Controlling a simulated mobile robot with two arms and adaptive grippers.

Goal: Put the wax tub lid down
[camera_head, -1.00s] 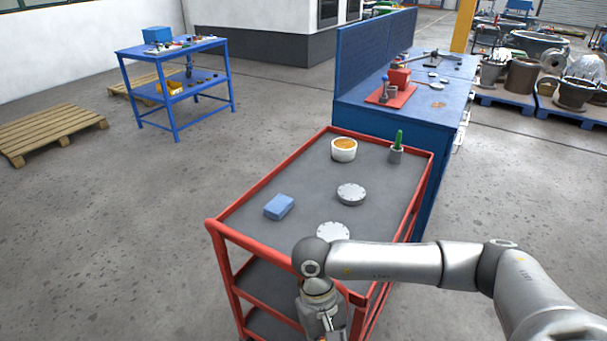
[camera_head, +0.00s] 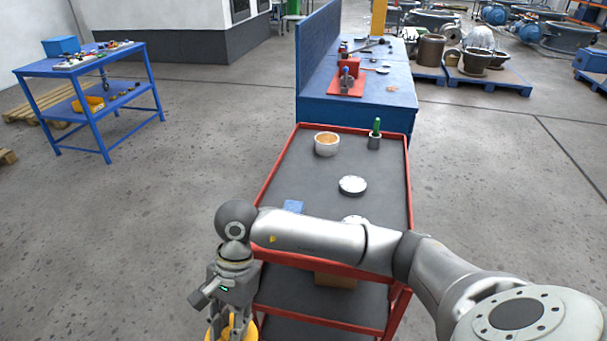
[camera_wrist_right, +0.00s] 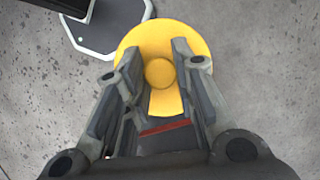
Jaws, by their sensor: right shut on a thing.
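My right gripper (camera_head: 232,325) is shut on the yellow wax tub lid (camera_head: 248,331), at the bottom edge of the head view, left of the cart's front. The white wax tub (camera_head: 327,148), open with orange wax inside, stands on the cart's top far from the gripper. My left gripper is not in view.
My right arm partly covers the cart's near end. A blue workbench (camera_head: 350,108) stands behind it.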

